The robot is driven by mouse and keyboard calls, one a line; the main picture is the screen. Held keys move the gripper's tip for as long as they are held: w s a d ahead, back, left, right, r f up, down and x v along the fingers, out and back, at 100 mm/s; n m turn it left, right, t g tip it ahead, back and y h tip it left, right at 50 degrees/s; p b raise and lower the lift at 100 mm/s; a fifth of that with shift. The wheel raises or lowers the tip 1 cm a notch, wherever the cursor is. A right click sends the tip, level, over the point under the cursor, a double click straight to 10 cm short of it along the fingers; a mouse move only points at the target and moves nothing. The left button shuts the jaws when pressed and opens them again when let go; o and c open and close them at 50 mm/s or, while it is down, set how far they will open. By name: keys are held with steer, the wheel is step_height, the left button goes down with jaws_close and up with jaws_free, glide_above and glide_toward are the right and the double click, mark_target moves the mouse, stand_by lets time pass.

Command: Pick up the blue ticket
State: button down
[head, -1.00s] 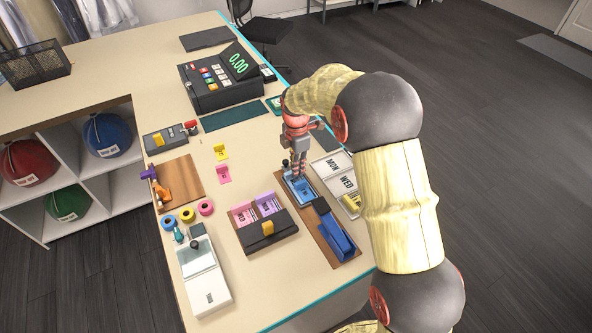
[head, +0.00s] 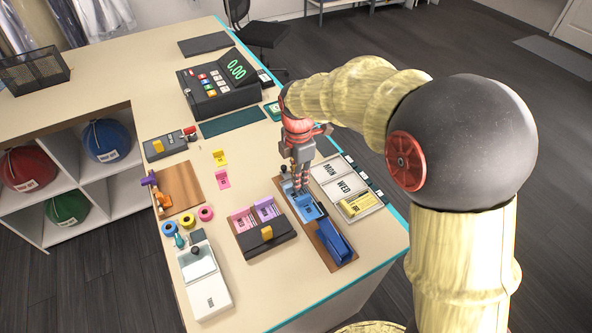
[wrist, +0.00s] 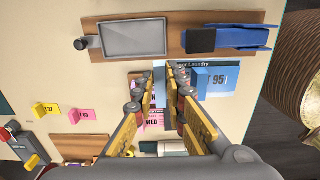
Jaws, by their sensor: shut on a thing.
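The blue ticket (head: 310,211) is below my gripper (head: 299,187) in the head view, over the wooden board with the shallow tray. In the wrist view the ticket (wrist: 222,84) shows printed lettering and the number 95. My gripper (wrist: 161,72) is shut on it there, with a strip of blue between the narrow fingertips. The grey tray (wrist: 134,38) on the board looks empty and farther from the camera than the ticket. The exact gap between ticket and board cannot be told.
A blue stapler-like tool (head: 333,242) lies on the same board. A dark holder (head: 267,240) with pink and purple tickets stands to its left. MON and WED panels (head: 346,187) with a yellow ticket lie to the right. Loose yellow (head: 219,158) and pink tickets (head: 222,180) stand farther left.

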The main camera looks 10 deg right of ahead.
mark_target(299, 193)
steer(key=shift+s+r, duration=0.25)
steer(key=shift+s, duration=0.25)
steer(key=shift+s+r, duration=0.25)
steer(key=shift+s, duration=0.25)
steer(key=shift+r+p, duration=2)
steer(key=shift+r, duration=0.5)
steer(key=shift+s+f, duration=0.1)
steer(key=shift+f, duration=0.05)
